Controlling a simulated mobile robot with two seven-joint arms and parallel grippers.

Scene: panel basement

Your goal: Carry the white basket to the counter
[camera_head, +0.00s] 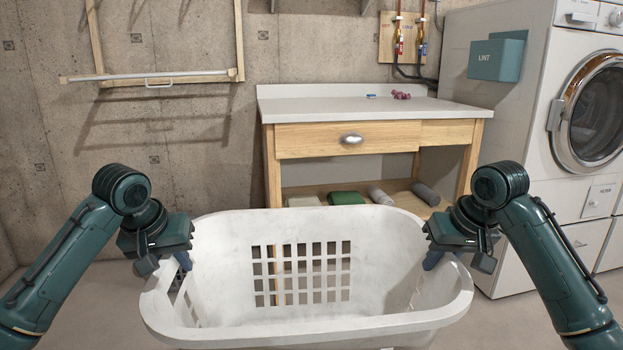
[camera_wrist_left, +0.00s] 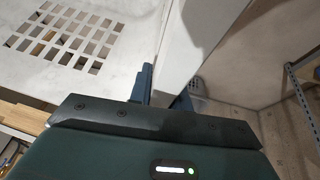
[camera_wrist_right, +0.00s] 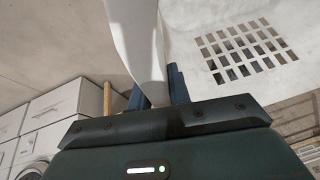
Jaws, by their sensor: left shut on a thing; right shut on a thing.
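The white basket (camera_head: 305,325) is a laundry basket with square holes in its walls. It is in front of me in the head view and looks empty. My left gripper (camera_head: 184,262) is shut on its left rim, and the rim shows between the fingers in the left wrist view (camera_wrist_left: 172,85). My right gripper (camera_head: 432,260) is shut on its right rim, also seen between the fingers in the right wrist view (camera_wrist_right: 152,85). The counter (camera_head: 330,108) is a white top on a wooden cabinet beyond the basket. The basket's underside is out of view.
Small pink items (camera_head: 401,95) and a blue item (camera_head: 371,96) lie on the counter's back right. Rolled cloths and a green one (camera_head: 347,199) are on the shelf below. A washing machine (camera_head: 590,115) stands at right. The counter's left and middle are clear.

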